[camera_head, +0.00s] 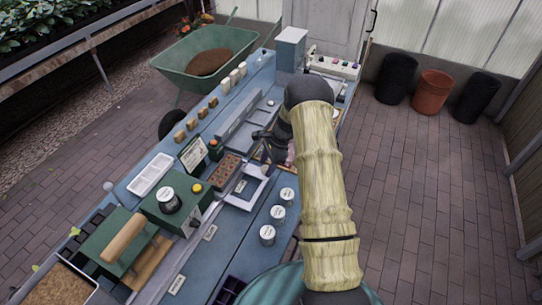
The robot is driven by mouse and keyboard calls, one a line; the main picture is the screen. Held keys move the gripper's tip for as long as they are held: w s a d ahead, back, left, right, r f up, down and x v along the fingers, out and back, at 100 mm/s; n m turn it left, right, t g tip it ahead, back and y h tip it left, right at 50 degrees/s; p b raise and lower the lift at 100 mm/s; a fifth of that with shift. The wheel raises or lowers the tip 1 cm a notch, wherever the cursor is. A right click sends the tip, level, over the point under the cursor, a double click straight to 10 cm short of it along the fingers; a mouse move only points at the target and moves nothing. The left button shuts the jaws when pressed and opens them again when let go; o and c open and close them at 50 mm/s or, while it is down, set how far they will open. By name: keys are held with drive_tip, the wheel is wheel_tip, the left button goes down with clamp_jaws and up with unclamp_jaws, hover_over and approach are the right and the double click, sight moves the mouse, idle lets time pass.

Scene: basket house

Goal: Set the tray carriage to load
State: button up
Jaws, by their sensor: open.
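A brown tray with a grid of cells (228,168) sits on the blue bench, beside a green machine (180,205) with a yellow button. A pale square frame (262,184) lies just right of the tray, near a grey rail with small label plates. I cannot tell which of these parts is the carriage, and the labels are too small to read. My gripper (268,150) is dark and open, above the bench just right of the brown tray. My arm hides part of the bench, and the fingertips are hard to make out.
The blue bench (185,275) holds several white-lidded jars (278,213), a white tray (151,174) and a wooden-handled green press (115,245). A green wheelbarrow (175,65) stands behind it. Several pots stand at the back right. The brick floor on the right is clear.

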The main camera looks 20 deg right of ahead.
drive_tip(key=b+v, duration=0.3)
drive_tip(key=v, duration=1.4)
drive_tip(key=shift+d, duration=0.15)
drive_tip(key=shift+r, duration=0.1)
drive_tip(key=s+a+r+n+t+h, duration=0.1)
drive_tip(key=s+a+n, duration=0.3)
drive_tip(key=s+n, duration=0.2)
drive_tip(key=s+a+r+n+h, duration=0.1)
drive_tip(key=s+a+n, duration=0.4)
drive_tip(key=s, duration=0.6)
drive_tip(key=s+a+r+n+t+h, duration=0.1)
drive_tip(key=s+a+n+h, duration=0.1)
drive_tip(key=s+a+n, duration=0.3)
drive_tip(key=s+n, duration=0.2)
drive_tip(key=s, duration=0.2)
drive_tip(key=shift+s+a+r+t, duration=0.15)
drive_tip(key=shift+a+r+t, duration=0.05)
drive_tip(key=shift+r+t, duration=0.15)
